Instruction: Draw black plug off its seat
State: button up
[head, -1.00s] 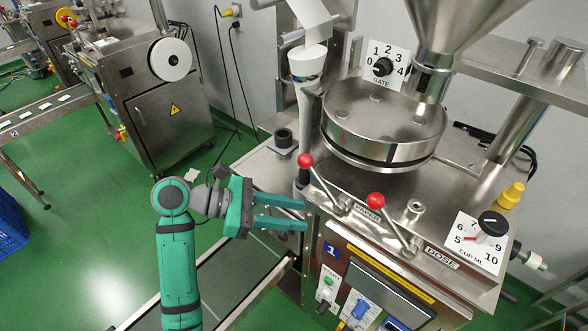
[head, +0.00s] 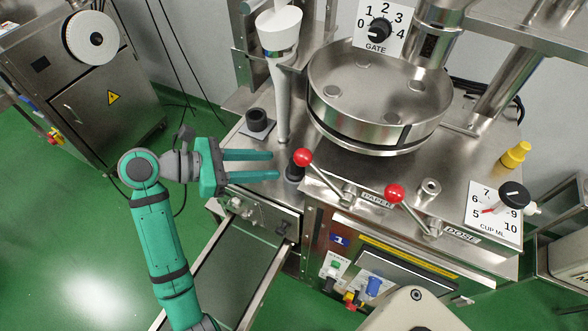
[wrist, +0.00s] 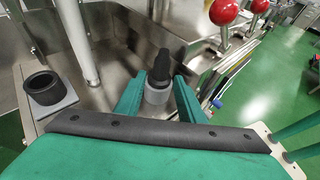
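The black plug (wrist: 161,66) stands upright in a grey round seat (wrist: 157,94) in the wrist view. It also shows in the head view (head: 295,165), dark and partly hidden by a red lever knob. My gripper (head: 278,164) is open and empty, with its two teal fingers pointing right towards the plug. In the head view the fingertips end just left of the plug. In the wrist view the plug and seat appear between the fingers (wrist: 158,82); I cannot tell whether either finger touches.
Red-knobbed levers (head: 303,157) (head: 395,193) stand close right of the plug. A white paper tube (head: 281,95) rises behind it. A black ring (wrist: 42,86) sits on a grey pad (wrist: 70,97) to the left. A round steel hopper pan (head: 380,125) overhangs behind.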

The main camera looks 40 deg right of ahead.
aim_at(290, 165)
jog(key=x, duration=0.6)
jog(key=shift+s+d+f, duration=0.1)
jog(key=shift+s+d, duration=0.1)
jog(key=shift+d, duration=0.05)
jog(key=c, duration=0.9)
